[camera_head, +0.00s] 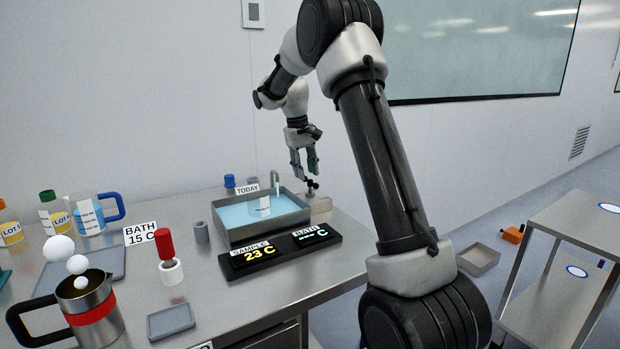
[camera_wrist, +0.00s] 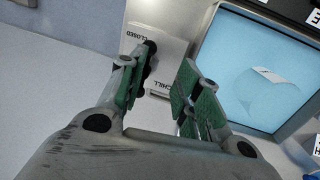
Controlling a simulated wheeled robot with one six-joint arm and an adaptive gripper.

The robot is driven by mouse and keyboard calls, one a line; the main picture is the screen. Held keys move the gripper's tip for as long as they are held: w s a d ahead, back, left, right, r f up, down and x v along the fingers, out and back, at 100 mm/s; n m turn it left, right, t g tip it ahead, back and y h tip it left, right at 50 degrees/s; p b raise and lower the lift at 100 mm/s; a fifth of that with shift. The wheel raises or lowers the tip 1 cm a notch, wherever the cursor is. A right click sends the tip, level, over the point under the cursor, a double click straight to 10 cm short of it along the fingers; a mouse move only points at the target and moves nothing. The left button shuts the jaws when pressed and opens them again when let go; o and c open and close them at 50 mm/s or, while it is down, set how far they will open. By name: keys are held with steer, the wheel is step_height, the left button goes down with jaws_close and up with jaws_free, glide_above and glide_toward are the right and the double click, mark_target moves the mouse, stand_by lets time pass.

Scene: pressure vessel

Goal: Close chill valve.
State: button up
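The chill valve is a pale block (camera_head: 319,204) with a small black handle (camera_head: 312,186), at the right end of the water bath (camera_head: 290,222). In the wrist view the block (camera_wrist: 160,42) carries the words "CLOSED" and "CHILL"; the black handle (camera_wrist: 151,62) is partly hidden by the left finger, so its setting is unclear. My gripper (camera_head: 306,174) points down just above the handle. In the wrist view my gripper (camera_wrist: 167,72) is open, with the handle close beside the left finger; I cannot tell if they touch.
A sample display (camera_head: 258,254) reading 23 C stands before the bath; the bath reading beside it is unclear. A "BATH 15 C" sign (camera_head: 140,233), a red-capped vial (camera_head: 165,243), bottles and a steel jug (camera_head: 90,309) stand left. A steel cart (camera_head: 570,240) is at right.

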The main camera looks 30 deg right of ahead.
mark_target(310, 181)
step_height(310, 181, up, 4)
steer(key=w, duration=0.2)
steer(key=f, duration=0.2)
steer(key=d+f, duration=0.1)
steer(key=f, duration=0.2)
steer(key=d+f, duration=0.1)
steer(key=f, duration=0.1)
steer(key=shift+d+f, duration=0.15)
steer(key=shift+f, duration=0.25)
jaws_close()
